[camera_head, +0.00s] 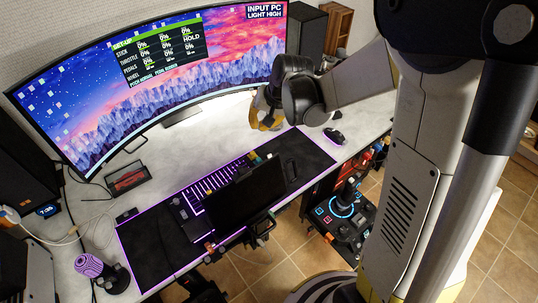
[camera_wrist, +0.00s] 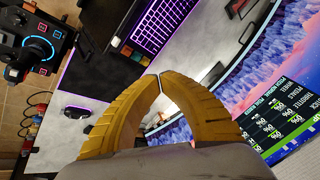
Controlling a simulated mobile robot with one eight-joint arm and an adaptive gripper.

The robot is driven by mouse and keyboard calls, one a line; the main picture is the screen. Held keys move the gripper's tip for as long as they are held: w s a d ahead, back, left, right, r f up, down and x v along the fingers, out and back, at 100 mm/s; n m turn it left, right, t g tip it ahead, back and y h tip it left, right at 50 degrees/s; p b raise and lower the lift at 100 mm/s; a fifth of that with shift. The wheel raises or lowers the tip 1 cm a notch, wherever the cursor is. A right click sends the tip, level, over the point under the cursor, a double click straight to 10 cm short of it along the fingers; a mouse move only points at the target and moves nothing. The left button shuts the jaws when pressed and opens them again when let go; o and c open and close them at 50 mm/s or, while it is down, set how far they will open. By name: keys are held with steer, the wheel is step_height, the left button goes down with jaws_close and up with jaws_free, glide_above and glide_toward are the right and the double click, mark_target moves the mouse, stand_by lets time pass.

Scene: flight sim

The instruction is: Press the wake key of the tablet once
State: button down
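A dark, blank flat screen, which looks like the tablet (camera_head: 247,194), stands tilted on a mount at the front edge of the desk, in front of the lit keyboard. Part of it shows as a dark slab at the top of the wrist view (camera_wrist: 107,20). I cannot make out its wake key in either view. My gripper (camera_head: 266,122) is above the back right of the desk, behind and apart from the screen.
A purple-lit keyboard (camera_head: 213,189) lies on a black mat (camera_head: 150,243). A mouse (camera_head: 334,136) lies at right. A large curved monitor (camera_head: 100,110) spans the back. A joystick panel (camera_head: 345,213) stands beyond the desk's right front.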

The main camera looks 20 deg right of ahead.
step_height(320, 180, down, 7)
steer(key=s+b, duration=0.2)
steer(key=b, duration=0.2)
steer(key=shift+s+d+b, duration=0.2)
steer(key=shift+d+b, duration=0.2)
steer(key=shift+f, duration=0.15)
stand_by(0.9)
steer(key=shift+s+f+b, duration=0.15)
steer(key=shift+f+b, duration=0.15)
steer(key=shift+b, duration=0.1)
steer(key=shift+s+d+f+b, duration=0.1)
steer(key=shift+s+f+b, duration=0.05)
steer(key=shift+f+b, duration=0.2)
stand_by(0.5)
steer(key=shift+r, duration=0.1)
steer(key=shift+w+r+p, duration=0.3)
steer(key=shift+r+p, duration=0.25)
steer(key=shift+r, duration=0.15)
steer(key=r+p, duration=0.1)
steer(key=w+r+p, duration=0.1)
steer(key=r, duration=0.1)
steer(key=r+p, duration=0.1)
steer(key=shift+w+a+r, duration=0.3)
steer(key=shift+a+r, duration=0.05)
